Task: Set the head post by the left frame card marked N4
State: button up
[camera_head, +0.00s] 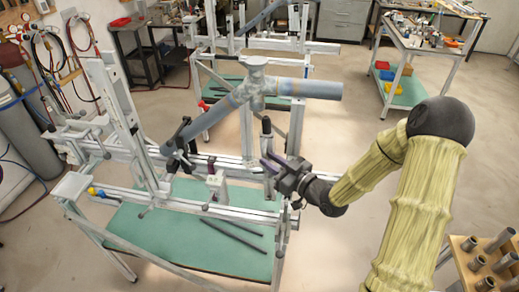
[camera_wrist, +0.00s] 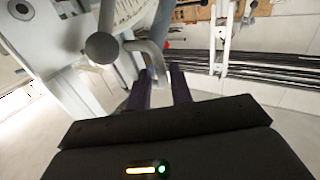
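The jig (camera_head: 190,205) stands on the left, with several upright posts and clamps on pale rails. A tall pale upright (camera_head: 122,100) stands at its left end. A blue-grey tube frame (camera_head: 257,85) is held above the rails. My gripper (camera_head: 268,165) is at the jig's right part, beside a short dark-topped upright (camera_head: 266,127). In the wrist view its two dark fingers (camera_wrist: 163,82) are apart, with a bent grey lever (camera_wrist: 151,54) at or just beyond their tips. I cannot tell whether they touch it. I cannot make out a card marked N4.
A round dark knob (camera_wrist: 102,47) is close to the fingers in the wrist view. Dark bars (camera_head: 234,236) lie on the jig's green shelf (camera_head: 170,225). A second jig (camera_head: 250,45) and a cart (camera_head: 425,48) stand behind. A tube rack (camera_head: 470,262) is front right. Open floor lies between.

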jog(key=p+x, duration=0.1)
jog(key=x, duration=0.4)
jog(key=shift+d, duration=0.1)
jog(key=shift+c, duration=0.4)
grip_shut()
jog(key=shift+w, duration=0.1)
